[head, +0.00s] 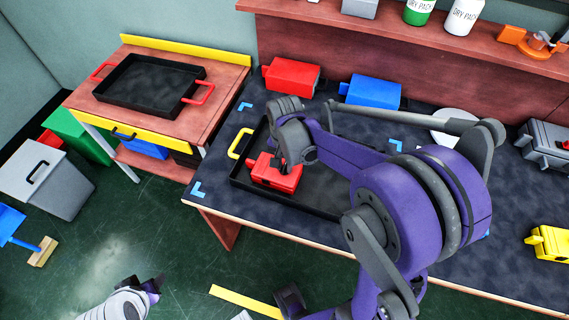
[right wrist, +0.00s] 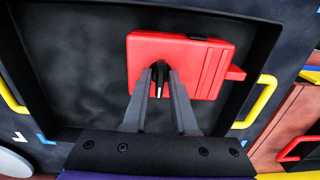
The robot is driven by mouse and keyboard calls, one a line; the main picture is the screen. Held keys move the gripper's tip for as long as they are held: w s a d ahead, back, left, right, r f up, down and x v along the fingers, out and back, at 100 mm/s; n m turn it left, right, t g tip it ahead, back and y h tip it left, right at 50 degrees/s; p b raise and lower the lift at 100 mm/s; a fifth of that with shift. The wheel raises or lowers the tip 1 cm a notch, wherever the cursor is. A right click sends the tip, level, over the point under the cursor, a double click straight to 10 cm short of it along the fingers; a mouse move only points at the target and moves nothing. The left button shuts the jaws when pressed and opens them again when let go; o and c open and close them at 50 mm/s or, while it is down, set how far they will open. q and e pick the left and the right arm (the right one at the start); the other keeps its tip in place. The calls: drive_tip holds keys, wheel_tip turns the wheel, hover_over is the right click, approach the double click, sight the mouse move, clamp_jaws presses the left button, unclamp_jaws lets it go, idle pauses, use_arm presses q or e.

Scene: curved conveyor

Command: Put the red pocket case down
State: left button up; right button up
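The red pocket case (head: 262,174) is inside the left part of the black tray with yellow handles (head: 238,178) on the dark work table. It also shows in the right wrist view (right wrist: 205,68), with a small black part on its edge. My right gripper (head: 281,163) is over the case. I cannot tell whether the case rests fully on the tray floor. My left gripper (head: 155,285) is low at bottom left, far from the case; its opening is unclear.
A red box (head: 291,76) and a blue box (head: 372,92) stand behind the tray. A black tray with red handles (head: 150,84) sits on the side table. A yellow object (head: 548,243) and a grey case (head: 545,140) are at right. The tray's middle looks bare.

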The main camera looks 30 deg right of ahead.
drive_tip(key=o, duration=0.4)
drive_tip(key=shift+o, duration=0.2)
drive_tip(key=shift+r, duration=0.15)
wheel_tip(320, 180, up, 11)
drive_tip(key=p, duration=0.2)
drive_tip(key=s+a+f+n+t, duration=0.2)
drive_tip(key=s+a+n, duration=0.1)
drive_tip(key=s+n, duration=0.2)
drive_tip(key=s+a+f+n+t, duration=0.2)
drive_tip(key=s+a+n+t, duration=0.1)
drive_tip(key=s, duration=0.5)
drive_tip(key=shift+s+a+n, duration=0.3)
drive_tip(key=shift+a+n, duration=0.45)
drive_tip(key=shift+n, duration=0.45)
drive_tip(key=shift+f, duration=0.1)
